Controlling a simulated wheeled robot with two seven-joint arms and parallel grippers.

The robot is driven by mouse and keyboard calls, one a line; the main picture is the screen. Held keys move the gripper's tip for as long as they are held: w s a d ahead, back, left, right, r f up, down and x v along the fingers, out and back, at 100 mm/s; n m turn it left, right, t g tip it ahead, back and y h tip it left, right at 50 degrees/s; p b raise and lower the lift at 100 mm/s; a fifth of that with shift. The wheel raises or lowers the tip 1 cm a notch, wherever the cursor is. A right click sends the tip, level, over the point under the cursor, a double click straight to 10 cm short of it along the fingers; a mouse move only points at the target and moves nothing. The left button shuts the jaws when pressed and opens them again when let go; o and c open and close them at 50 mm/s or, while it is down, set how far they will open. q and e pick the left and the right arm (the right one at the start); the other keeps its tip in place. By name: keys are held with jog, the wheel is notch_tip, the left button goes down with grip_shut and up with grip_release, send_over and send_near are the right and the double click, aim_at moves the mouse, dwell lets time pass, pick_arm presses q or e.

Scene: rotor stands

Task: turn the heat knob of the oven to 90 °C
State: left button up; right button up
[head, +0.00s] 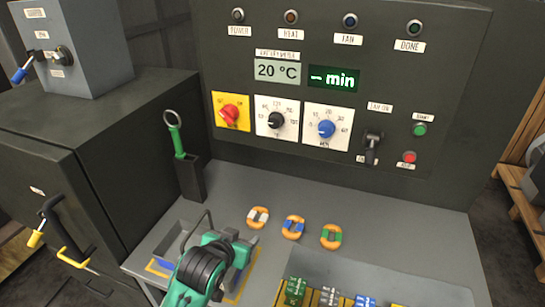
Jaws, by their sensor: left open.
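The oven's heat knob (276,120) is a black knob on a white square dial with printed numbers, in the middle of the dark front panel. I cannot read its exact pointer position. The temperature display (277,71) above it reads 20 °C. My left gripper (236,252), teal and black, is at the bottom of the head view, above the grey worktop. It is open, well below the knob and apart from it. Its fingers are partly hidden by its own wrist. My right gripper is not in view.
A red knob (230,113) on yellow and a blue knob (326,129) flank the heat knob. A black lever (371,147) sticks out at the right. A green-handled tool (178,142) stands in a holder. Several orange rings and a grey tray (422,288) occupy the worktop (400,220).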

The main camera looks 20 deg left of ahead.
pick_arm(q)
jog(key=w+r+t, duration=0.3)
jog(key=w+r, duration=0.5)
jog(key=r, duration=0.1)
jog(key=t, duration=0.4)
send_near(273, 123)
jog(key=shift+n, duration=0.3)
jog(key=w+p, duration=0.2)
jog(key=w, duration=0.1)
jog(key=w+p, duration=0.2)
jog(key=w, duration=0.2)
jog(key=shift+w+d+r, duration=0.1)
jog(key=shift+w+r, duration=0.1)
jog(key=shift+w+f, duration=0.1)
jog(key=shift+w, duration=0.75)
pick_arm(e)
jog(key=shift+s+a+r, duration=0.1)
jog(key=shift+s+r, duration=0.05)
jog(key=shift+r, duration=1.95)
pick_arm(q)
jog(key=shift+c, duration=0.5)
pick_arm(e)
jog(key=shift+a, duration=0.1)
pick_arm(q)
jog(key=c, duration=0.9)
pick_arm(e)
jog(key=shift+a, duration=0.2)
